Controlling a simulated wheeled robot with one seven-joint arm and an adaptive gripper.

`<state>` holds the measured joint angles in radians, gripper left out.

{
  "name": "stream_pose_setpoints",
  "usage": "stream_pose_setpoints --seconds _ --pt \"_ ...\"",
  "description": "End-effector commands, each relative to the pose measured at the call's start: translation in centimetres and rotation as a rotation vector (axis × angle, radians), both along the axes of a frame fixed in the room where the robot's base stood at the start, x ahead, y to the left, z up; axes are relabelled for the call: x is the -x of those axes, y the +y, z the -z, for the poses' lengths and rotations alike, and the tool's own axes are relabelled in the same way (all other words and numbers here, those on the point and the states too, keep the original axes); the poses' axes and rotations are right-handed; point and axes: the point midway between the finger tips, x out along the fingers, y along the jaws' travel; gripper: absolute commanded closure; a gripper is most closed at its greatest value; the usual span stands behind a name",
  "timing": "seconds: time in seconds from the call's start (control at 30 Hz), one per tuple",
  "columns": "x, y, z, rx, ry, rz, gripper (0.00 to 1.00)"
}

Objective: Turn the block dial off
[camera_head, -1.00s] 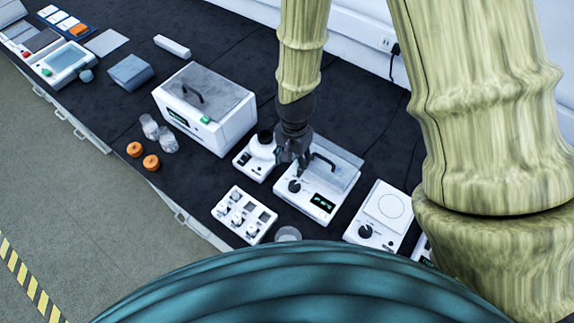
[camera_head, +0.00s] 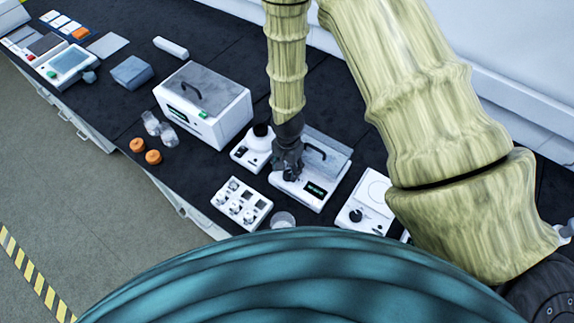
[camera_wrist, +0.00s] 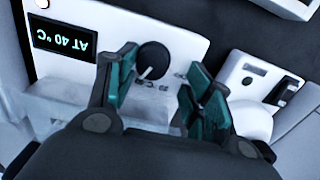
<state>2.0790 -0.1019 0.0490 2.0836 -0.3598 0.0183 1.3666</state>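The block heater (camera_head: 310,191) is a white unit with a clear lid and a dark display; its display (camera_wrist: 65,36) reads "AT 40 °C" in the wrist view, upside down. Its black round dial (camera_wrist: 152,61) has a white pointer line aimed toward lettering at the lower left of the knob. My gripper (camera_wrist: 158,78) is open over the dial, one green-padded finger on each side. The left finger looks close to the knob; a gap shows on the right. I cannot tell whether either touches. In the head view my gripper (camera_head: 290,172) hides the dial.
A small white device with a dark top (camera_head: 254,146) stands just left of the heater. A white plate device with a knob (camera_head: 362,205) stands to the right. A large lidded white box (camera_head: 205,105) is farther left.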

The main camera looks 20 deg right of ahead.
Motion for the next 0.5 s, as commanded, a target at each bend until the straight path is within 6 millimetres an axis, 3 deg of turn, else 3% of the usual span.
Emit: stream_pose_setpoints --seconds 0.2,0.47,0.5 --pt "0.8 0.0 0.2 0.002 -0.007 -0.002 0.49" --pt "-0.4 0.1 0.9 0.0 0.006 -0.003 0.49" --pt "-0.5 0.1 1.0 0.001 0.007 -0.003 0.54"
